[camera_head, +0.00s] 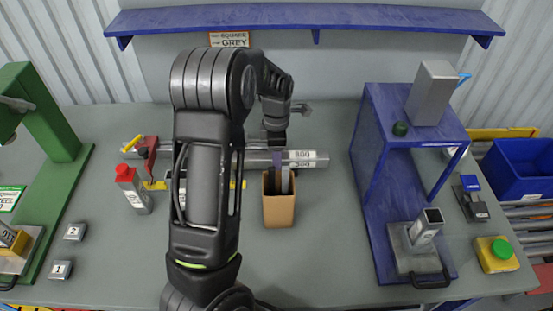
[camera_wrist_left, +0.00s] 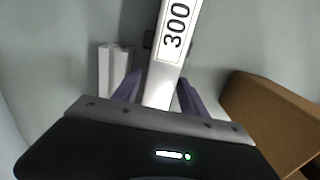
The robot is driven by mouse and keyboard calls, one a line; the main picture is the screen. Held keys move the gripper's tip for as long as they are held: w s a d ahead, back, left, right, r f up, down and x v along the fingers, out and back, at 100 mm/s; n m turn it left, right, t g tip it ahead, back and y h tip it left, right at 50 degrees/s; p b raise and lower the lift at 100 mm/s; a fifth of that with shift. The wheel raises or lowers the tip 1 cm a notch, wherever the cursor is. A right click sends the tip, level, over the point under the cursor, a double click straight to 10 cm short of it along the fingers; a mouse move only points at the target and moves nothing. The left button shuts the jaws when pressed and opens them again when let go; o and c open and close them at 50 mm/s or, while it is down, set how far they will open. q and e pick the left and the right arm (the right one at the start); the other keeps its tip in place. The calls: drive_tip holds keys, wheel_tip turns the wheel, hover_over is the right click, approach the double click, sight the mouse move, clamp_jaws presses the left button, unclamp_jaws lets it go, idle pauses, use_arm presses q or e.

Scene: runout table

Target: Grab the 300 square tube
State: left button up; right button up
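My left arm comes in from the lower middle of the head view, and its gripper (camera_head: 278,165) points down beside the lying grey tube (camera_head: 318,160), whose labels seem to read 300. In the left wrist view a pale tube labelled 300 (camera_wrist_left: 172,45) runs down between the two purple fingers of my left gripper (camera_wrist_left: 158,92). The fingers stand apart, with a gap showing at the tube's left side. I cannot tell whether the right finger touches it. The arm hides part of the tube in the head view. My right gripper is not in view.
A tan open box (camera_head: 279,210) stands just in front of the tube; it shows at the right in the wrist view (camera_wrist_left: 265,115). A blue stand (camera_head: 375,210) is to the right, a green frame (camera_head: 65,165) to the left. A red-capped bottle (camera_head: 133,190) stands left of my arm.

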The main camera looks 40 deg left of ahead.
sight(271, 159)
use_arm(q)
clamp_jaws()
idle(0.3)
drive_tip(key=shift+r, duration=0.2)
idle(0.4)
drive_tip(key=shift+r+p, duration=0.3)
drive_tip(key=shift+r, duration=0.2)
drive_tip(key=s, duration=0.1)
drive_tip(key=s+d, duration=0.1)
drive_tip(key=s, duration=0.1)
drive_tip(key=shift+s, duration=0.1)
drive_tip(key=shift+s+r, duration=0.25)
drive_tip(key=shift+r, duration=0.35)
wheel_tip(271, 159, up, 12)
drive_tip(key=shift+r, duration=0.25)
